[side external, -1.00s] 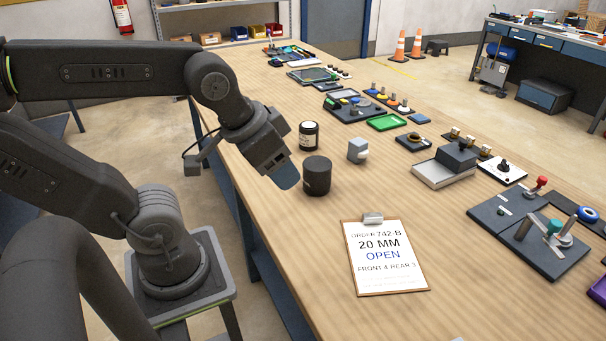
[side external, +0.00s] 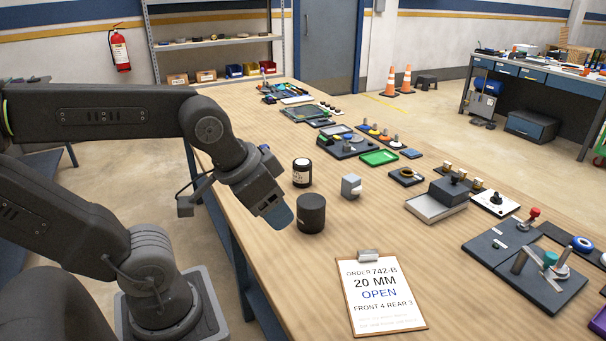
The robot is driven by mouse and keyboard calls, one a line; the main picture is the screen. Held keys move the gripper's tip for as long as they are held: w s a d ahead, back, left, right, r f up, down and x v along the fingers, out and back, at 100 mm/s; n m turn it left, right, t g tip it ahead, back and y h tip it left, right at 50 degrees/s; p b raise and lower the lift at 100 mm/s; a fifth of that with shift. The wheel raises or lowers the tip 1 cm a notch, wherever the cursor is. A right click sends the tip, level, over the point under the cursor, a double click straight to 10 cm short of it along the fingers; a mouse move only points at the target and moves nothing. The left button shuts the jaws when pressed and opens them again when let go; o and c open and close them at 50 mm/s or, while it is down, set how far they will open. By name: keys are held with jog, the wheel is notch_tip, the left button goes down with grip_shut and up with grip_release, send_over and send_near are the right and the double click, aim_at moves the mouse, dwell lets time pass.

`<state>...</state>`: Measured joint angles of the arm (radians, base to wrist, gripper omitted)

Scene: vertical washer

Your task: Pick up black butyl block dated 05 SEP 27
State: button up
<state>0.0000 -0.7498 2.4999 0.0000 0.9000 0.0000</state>
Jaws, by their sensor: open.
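Two dark cylinders stand upright on the wooden bench. The nearer one is a plain black cylinder (side external: 311,214) with no legible marking. Behind it is a dark jar-like cylinder (side external: 302,174) with a pale label too small to read. I cannot tell which, if either, bears the date 05 SEP 27. My gripper (side external: 280,214) is just left of the plain cylinder, at the bench's left edge, tilted down with bluish-grey fingers. It is open, and nothing shows in it. The gap between its fingers is hidden from this side.
A clipboard (side external: 381,293) reading "ORDER 742-B, 20 MM, OPEN" lies in front. A green tray (side external: 380,158), a grey box (side external: 448,191) and dark fixture plates (side external: 525,268) lie further right. Bare wood surrounds the cylinders.

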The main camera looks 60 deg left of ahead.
jog(key=o, duration=0.8)
jog(key=shift+c, duration=0.2)
jog(key=shift+a, duration=0.1)
jog(key=m+g+y, duration=0.4)
jog(key=m+y, duration=0.7)
jog(key=m, duration=0.3)
send_near(302, 167)
jog(key=s+d+r, duration=0.2)
jog(key=s, duration=0.1)
jog(key=w+a+f+m, duration=0.1)
jog(key=a+f, duration=0.1)
jog(key=w+a+f+m+y, duration=0.1)
jog(key=f+m, duration=0.1)
jog(key=w+a+f+m+y, duration=0.1)
jog(key=w+a+f+m, duration=0.1)
jog(key=shift+a+f, duration=0.15)
jog(key=shift+a, duration=0.25)
jog(key=shift+w+a+f+m, duration=0.2)
jog(key=shift+a+f+m, duration=0.2)
jog(key=shift+a, duration=0.1)
jog(key=shift+t, duration=0.3)
jog(key=shift+x, duration=3.3)
